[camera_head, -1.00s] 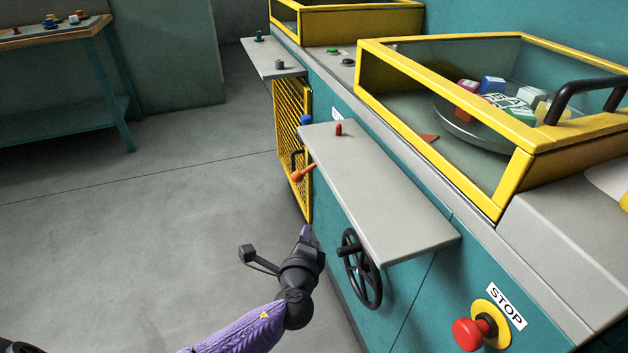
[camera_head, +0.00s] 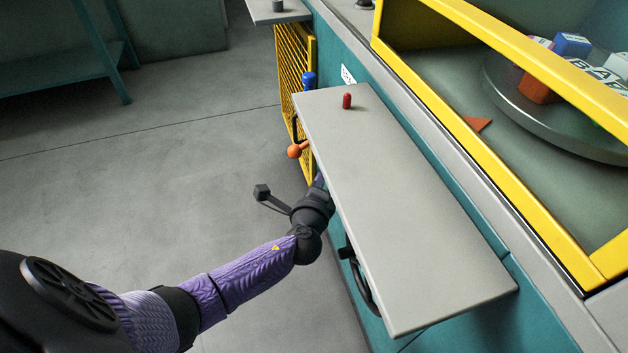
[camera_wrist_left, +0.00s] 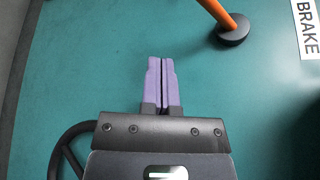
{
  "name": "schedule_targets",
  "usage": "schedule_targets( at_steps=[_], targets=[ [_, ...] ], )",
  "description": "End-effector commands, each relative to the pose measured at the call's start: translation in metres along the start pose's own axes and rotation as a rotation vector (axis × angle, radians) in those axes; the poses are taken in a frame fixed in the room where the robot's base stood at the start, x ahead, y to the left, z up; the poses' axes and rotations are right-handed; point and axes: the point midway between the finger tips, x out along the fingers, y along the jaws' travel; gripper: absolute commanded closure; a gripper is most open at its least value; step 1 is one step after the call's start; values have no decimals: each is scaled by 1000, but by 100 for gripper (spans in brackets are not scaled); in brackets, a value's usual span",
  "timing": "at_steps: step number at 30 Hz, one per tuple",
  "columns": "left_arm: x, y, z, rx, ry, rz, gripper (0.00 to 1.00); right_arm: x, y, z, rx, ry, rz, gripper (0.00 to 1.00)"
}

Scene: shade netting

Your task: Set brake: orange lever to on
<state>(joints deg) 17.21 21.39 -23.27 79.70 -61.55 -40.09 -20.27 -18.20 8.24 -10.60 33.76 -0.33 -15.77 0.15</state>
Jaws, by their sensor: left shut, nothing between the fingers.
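The orange lever's round knob (camera_head: 294,151) shows in the head view beyond the left edge of the grey shelf; the shelf hides the rest of it. In the left wrist view the orange lever (camera_wrist_left: 214,12) runs up and left from a black round pivot (camera_wrist_left: 234,32) on the teal panel. A white BRAKE label (camera_wrist_left: 307,28) is to the right of the pivot. My left gripper (camera_wrist_left: 162,60) is shut and empty, in front of the panel, below and left of the pivot, apart from the lever. In the head view its fingers are mostly hidden by the shelf. My right gripper is not in view.
The grey shelf (camera_head: 400,220) juts out over my left gripper, with a red peg (camera_head: 347,101) on it. A black handwheel (camera_head: 362,285) is under the shelf. A yellow mesh guard (camera_head: 291,70) stands beyond the lever.

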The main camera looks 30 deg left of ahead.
Motion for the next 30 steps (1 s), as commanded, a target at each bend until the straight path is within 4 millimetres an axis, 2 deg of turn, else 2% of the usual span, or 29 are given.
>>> schedule_targets(
  at_steps=[1,9,12,16,30],
  targets=[
    [13,6,-2,2,-2,1,100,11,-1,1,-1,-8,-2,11],
    [72,8,-3,1,-1,3,100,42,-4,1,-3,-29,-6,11],
    [62,-2,19,2,-2,-1,100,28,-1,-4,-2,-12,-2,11],
    [57,-1,32,0,-1,-1,100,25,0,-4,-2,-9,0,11],
    [55,0,38,1,0,1,100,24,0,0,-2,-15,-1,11]
  ],
)
